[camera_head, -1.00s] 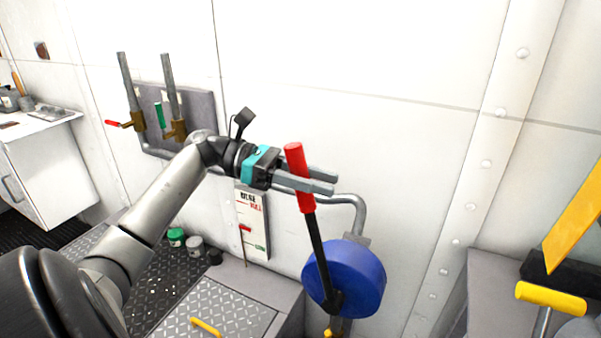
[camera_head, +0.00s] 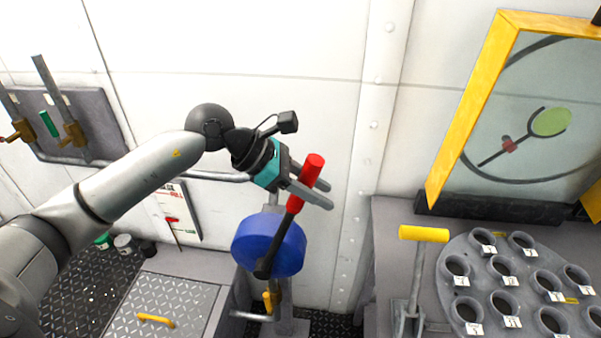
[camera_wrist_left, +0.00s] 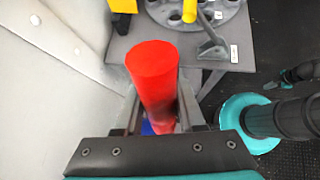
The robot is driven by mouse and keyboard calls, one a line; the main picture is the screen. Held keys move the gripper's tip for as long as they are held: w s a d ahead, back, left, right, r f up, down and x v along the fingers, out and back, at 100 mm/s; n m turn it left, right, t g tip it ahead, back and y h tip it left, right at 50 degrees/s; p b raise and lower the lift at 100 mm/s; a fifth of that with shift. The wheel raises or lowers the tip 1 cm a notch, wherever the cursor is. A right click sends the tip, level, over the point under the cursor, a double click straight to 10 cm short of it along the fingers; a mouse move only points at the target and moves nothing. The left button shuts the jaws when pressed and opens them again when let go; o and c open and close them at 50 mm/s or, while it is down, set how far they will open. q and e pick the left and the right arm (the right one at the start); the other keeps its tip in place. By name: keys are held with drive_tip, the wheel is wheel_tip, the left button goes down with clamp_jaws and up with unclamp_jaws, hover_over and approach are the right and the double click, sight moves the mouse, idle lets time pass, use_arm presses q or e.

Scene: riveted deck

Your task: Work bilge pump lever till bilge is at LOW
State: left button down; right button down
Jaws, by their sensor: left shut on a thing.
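The bilge pump lever has a red grip (camera_head: 313,168) on a black rod and leans to the right in the head view. My left gripper (camera_head: 322,194) is shut on the red grip, whose top sticks out above the fingers. The left wrist view shows the red grip (camera_wrist_left: 153,75) between the fingers. A white level gauge (camera_head: 180,212) with a red marker around mid-height hangs on the wall left of the pump. Its lettering is too small to read here.
A yellow-handled lever (camera_head: 423,234) and a grey disc of numbered tubes (camera_head: 482,262) stand on the bench at right. A yellow-framed panel (camera_head: 470,95) rises behind them. Pipes with valves (camera_head: 75,130) are at left. The wall above the pump is clear.

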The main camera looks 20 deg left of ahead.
use_arm(q)
drive_tip(key=shift+w+d+f+y+p, duration=0.15)
drive_tip(key=shift+d+f+p, duration=0.1)
drive_tip(key=shift+d, duration=0.3)
drive_tip(key=shift+w+d+f+y+p, duration=0.15)
drive_tip(key=shift+d+f, duration=0.05)
drive_tip(key=shift+d, duration=0.3)
drive_tip(key=c, duration=0.5)
unclamp_jaws()
drive_tip(key=shift+a, duration=0.1)
drive_tip(key=shift+b+v, duration=0.4)
drive_tip(key=shift+v, duration=7.15)
drive_tip(key=shift+w+r, duration=0.1)
drive_tip(key=shift+w, duration=0.1)
